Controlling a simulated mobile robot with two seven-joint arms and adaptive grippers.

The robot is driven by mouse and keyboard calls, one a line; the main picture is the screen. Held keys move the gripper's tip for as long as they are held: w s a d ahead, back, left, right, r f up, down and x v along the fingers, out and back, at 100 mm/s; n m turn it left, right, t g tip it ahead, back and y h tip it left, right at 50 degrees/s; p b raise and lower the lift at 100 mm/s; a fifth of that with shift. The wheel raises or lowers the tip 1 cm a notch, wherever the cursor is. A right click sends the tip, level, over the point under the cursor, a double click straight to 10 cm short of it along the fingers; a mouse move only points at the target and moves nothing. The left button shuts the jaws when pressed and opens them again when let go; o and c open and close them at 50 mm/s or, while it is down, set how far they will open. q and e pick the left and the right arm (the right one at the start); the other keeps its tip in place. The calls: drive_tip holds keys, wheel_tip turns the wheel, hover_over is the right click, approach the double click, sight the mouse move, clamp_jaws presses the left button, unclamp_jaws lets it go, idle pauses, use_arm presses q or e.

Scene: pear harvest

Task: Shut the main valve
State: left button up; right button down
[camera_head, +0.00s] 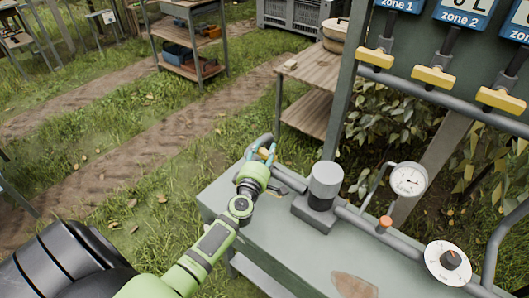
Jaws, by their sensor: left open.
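A grey pipe (357,217) runs along the green-grey bench (275,240). At its left end is a rounded grey part (254,143), possibly the main valve's wheel, partly hidden by my left gripper; no label shows on it. My left gripper (262,153) is open, with its fingers at this grey part. I cannot tell whether they touch it. My right gripper is not in view.
A grey cylinder (325,180) on a block, an orange knob (384,222), a pressure gauge (409,180) and a white dial (448,264) stand along the pipe. Yellow zone handles (433,78) hang above right. A wooden shelf table (308,80) stands behind.

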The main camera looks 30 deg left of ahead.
use_arm(q)
clamp_jaws()
